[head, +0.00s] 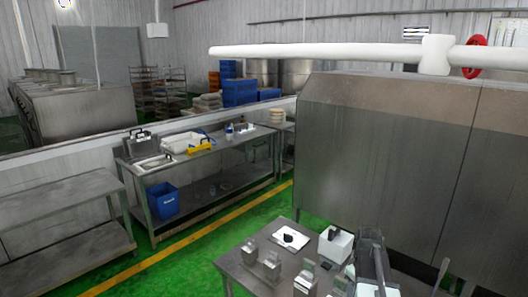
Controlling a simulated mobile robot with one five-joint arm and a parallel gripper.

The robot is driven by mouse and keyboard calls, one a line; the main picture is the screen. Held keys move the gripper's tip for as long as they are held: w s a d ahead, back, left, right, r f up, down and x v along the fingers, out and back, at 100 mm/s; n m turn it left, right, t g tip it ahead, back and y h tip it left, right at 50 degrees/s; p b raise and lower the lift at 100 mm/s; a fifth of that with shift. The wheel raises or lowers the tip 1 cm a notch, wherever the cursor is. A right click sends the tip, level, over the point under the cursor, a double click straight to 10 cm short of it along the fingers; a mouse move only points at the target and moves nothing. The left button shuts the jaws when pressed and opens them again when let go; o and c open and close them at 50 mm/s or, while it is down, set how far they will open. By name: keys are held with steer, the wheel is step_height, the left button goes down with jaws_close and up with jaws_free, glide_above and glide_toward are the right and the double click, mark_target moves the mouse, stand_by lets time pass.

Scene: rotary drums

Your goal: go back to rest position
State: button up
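What looks like my arm with my gripper (369,243) shows as a dark grey shape at the lower right, over the near table (236,266). It is small and partly cut off by the bottom edge, and I cannot make out its fingers or whether they hold anything. Behind and left of it, on the table, stand a white box (336,243) and a white plate (291,238) with a small dark object on it. Several small metal-and-glass containers (272,264) stand to the left of the arm.
A large steel machine (390,165) fills the right side, with a white pipe (320,51) above it. A steel bench (190,160) with trays and a yellow item stands at the middle left. A blue bin (163,200) is on its lower shelf. Green floor (215,232) is clear between.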

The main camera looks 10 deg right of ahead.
steer(key=a+m, duration=0.4)
steer(key=a, duration=2.7)
step_height(320, 180, down, 15)
steer(key=s+b, duration=0.2)
steer(key=b, duration=1.3)
steer(key=shift+d+f, duration=0.2)
steer(key=shift+d, duration=0.25)
